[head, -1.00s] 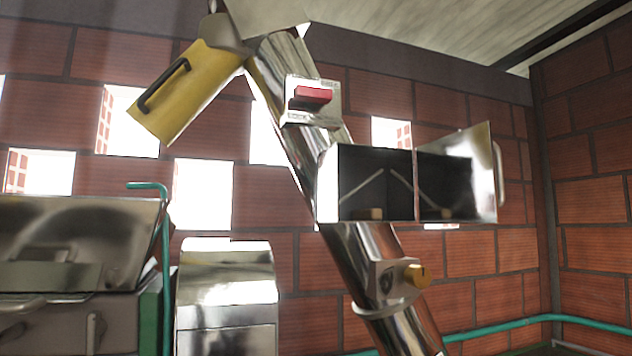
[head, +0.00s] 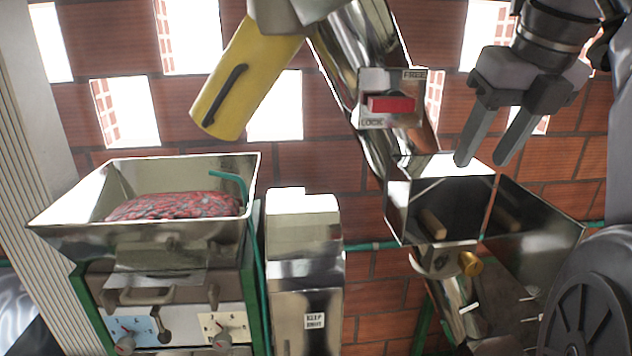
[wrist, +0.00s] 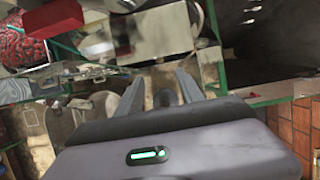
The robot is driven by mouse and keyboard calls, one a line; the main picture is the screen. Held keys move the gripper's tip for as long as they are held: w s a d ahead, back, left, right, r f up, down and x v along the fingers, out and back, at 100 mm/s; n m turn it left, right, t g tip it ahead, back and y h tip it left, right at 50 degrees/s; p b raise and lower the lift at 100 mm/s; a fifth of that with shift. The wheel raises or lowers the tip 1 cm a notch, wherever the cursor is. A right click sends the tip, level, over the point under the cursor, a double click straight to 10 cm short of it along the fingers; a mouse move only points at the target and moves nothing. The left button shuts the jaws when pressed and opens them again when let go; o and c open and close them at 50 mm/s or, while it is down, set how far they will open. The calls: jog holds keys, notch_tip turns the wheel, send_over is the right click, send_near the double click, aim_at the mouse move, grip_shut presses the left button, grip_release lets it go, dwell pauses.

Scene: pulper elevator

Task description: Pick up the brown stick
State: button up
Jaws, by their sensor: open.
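The brown stick (head: 433,224) lies on the floor of an open metal box (head: 397,208) set into the slanted pipe, in the head view. A matching brown shape shows on the open door (head: 540,228) to its right and looks like a reflection. My gripper (head: 483,161) hangs above and to the right of the stick, near the top edge of the box. Its two fingers point down, apart and empty. The fingers also show in the wrist view (wrist: 160,76), where I cannot make out the stick.
A metal hopper (head: 75,190) holding red fruit stands at the left. A tall metal cabinet (head: 300,270) stands beside it. The pipe carries a red lock handle (head: 390,104) and a yellow flap (head: 247,80). The box front is open.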

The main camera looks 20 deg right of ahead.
jog(key=b, duration=0.2)
send_near(443, 229)
jog(key=b+x, duration=0.1)
jog(key=x, duration=0.7)
jog(key=shift+a+f, duration=0.1)
jog(key=shift+f, duration=0.1)
jog(key=shift+w+d+f, duration=0.1)
jog(key=shift+w+d, duration=0.15)
jog(key=shift+s+a, duration=0.15)
jog(key=shift+s, duration=0.05)
jog(key=c, duration=0.9)
grip_shut()
